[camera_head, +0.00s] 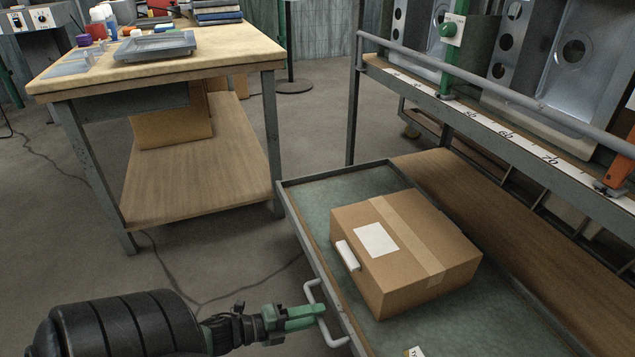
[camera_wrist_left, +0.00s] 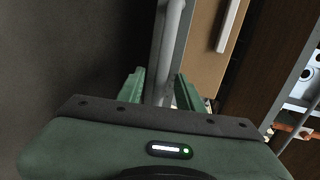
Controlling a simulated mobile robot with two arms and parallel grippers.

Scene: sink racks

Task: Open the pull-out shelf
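The pull-out shelf (camera_head: 296,203) is a grey-framed tray with a green surface, sticking out from under the rack in the head view. A light grey bar handle (camera_head: 311,291) is on its left front edge. My left gripper (camera_head: 322,309), with green fingers, is at this handle. In the left wrist view, the two fingers (camera_wrist_left: 160,92) are apart, with a grey bar (camera_wrist_left: 167,45) running between them. I cannot tell whether they touch it. A taped cardboard box (camera_head: 430,235) with a white label rests on the shelf. My right gripper is not in view.
A wooden-topped workbench (camera_head: 130,70) with trays and bottles stands at the left, a box (camera_head: 170,127) on its lower shelf. The rack (camera_head: 470,115) with metal sinks is at the right. The floor (camera_head: 215,260) between bench and shelf is clear.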

